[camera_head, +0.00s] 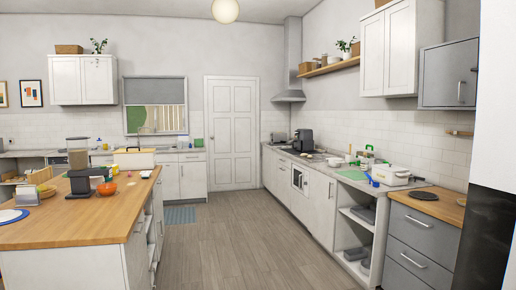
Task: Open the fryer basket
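A black boxy appliance (304,140) stands at the far part of the right-hand counter, near the corner. It looks like the fryer, but it is too small to be sure. I cannot make out its basket or whether it is open. Neither of my grippers shows in the head view.
The right counter (322,166) holds a white box-shaped appliance (390,174). The wooden floor (220,245) between them is clear. A dark surface (485,240) blocks the right edge.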

